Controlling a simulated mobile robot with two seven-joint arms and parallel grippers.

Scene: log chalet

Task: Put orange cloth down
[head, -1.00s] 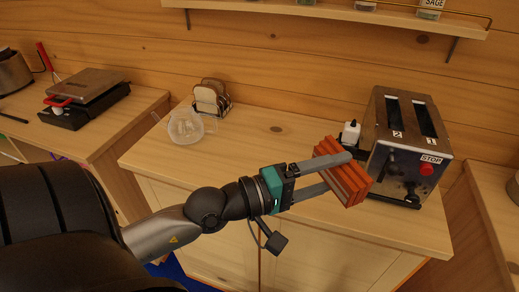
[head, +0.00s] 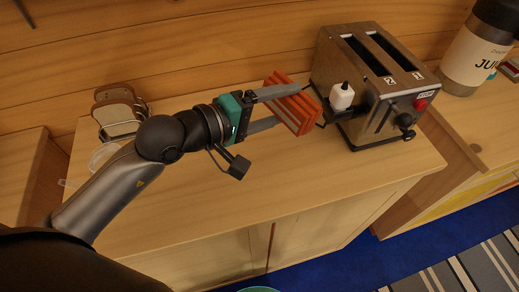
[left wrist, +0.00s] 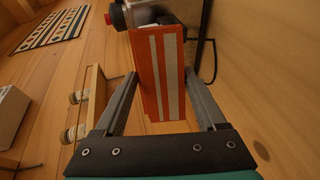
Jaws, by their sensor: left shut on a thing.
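The orange cloth (head: 295,104) is a folded, layered bundle with pale stripes. My left gripper (head: 277,108) is shut on it and holds it at the left of the toaster, over the wooden counter (head: 250,180). In the left wrist view the cloth (left wrist: 160,75) stands between the two fingers (left wrist: 160,100), its striped face towards the camera. I cannot tell whether the cloth touches the counter. My right gripper is not in view.
A steel two-slot toaster (head: 365,85) with a red button stands just right of the cloth, a white plug-like item (head: 341,96) at its side. A toast rack (head: 118,110) and a clear bowl (head: 103,155) are at the left. The counter front is clear.

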